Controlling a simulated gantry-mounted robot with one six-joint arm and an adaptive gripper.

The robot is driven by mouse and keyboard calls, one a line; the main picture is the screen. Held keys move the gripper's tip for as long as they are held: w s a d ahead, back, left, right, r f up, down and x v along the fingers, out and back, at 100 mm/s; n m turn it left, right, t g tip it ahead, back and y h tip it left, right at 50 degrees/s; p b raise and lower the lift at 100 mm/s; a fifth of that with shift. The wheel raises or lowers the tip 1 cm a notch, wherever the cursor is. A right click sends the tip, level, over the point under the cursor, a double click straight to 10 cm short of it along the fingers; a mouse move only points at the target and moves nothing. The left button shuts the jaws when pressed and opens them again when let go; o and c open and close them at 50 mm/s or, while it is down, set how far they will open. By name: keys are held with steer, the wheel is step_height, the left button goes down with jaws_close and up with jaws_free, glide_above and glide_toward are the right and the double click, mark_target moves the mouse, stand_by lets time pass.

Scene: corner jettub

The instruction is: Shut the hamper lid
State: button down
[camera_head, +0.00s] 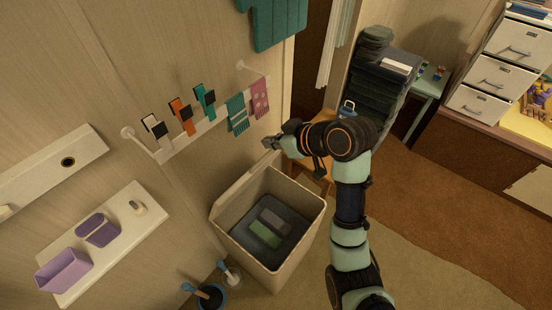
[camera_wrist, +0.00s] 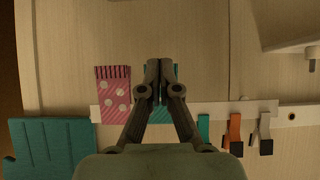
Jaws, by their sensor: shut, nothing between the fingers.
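The beige hamper (camera_head: 290,268) stands on the floor against the wall, its top open. Its lid (camera_head: 244,184) stands raised along the hamper's wall side, seen nearly edge-on. Dark folded cloth and a green and a grey item lie inside. My gripper (camera_head: 268,143) is shut and empty, just above and beyond the far end of the raised lid, close to the wall. In the wrist view my gripper (camera_wrist: 160,66) points at the wall, its fingers together in front of a teal cloth; the hamper does not show there.
A wall rail (camera_head: 205,130) holds several clips and a teal and a pink cloth (camera_head: 260,98) near my gripper. A blue pot with brushes (camera_head: 210,296) stands left of the hamper. A white shelf (camera_head: 120,235) with purple containers is at left.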

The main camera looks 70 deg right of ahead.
mark_target(265, 156)
steer(key=w+d+f+p, duration=0.1)
steer(key=f, duration=0.1)
steer(key=w+d+f, duration=0.1)
steer(key=f, duration=0.2)
steer(key=w+d+f+p, duration=0.1)
steer(key=f, duration=0.1)
steer(key=shift+w+f+p, duration=0.3)
steer(key=shift+p, duration=0.05)
steer(key=shift+s+a+f, duration=0.15)
steer(key=shift+s+f, duration=0.05)
steer(key=shift+f, duration=0.05)
